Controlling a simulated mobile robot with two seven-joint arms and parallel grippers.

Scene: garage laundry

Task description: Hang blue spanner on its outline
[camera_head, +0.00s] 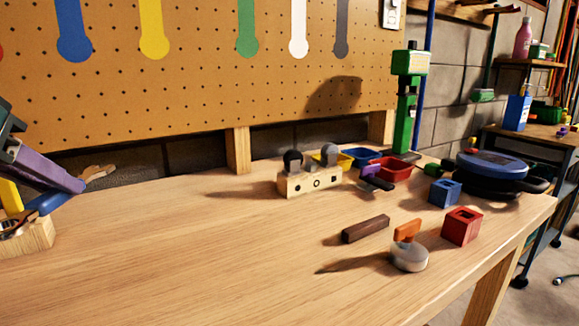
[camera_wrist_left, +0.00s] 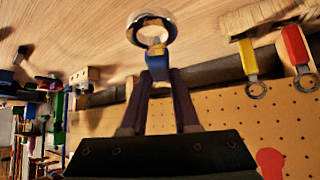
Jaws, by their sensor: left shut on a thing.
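My left gripper (camera_head: 79,187) is at the left edge of the head view, low in front of the pegboard. It is shut on the blue spanner (camera_head: 47,204). In the left wrist view the fingers (camera_wrist_left: 158,76) close on the blue handle (camera_wrist_left: 155,57), and its shiny metal ring end (camera_wrist_left: 151,29) points away from the gripper. The blue outline (camera_head: 74,36), a long shape with a round lower end, is on the pegboard (camera_head: 195,95), above and apart from the spanner. Its top is cut off by the frame. My right gripper is not seen.
A wooden block (camera_head: 34,240) stands at the left. Yellow (camera_wrist_left: 248,58) and red (camera_wrist_left: 295,45) spanners stand near it. Other coloured outlines line the board. A block with knobs (camera_head: 310,182), a red cube (camera_head: 461,226) and a pan (camera_head: 492,175) sit right. The middle-left tabletop is clear.

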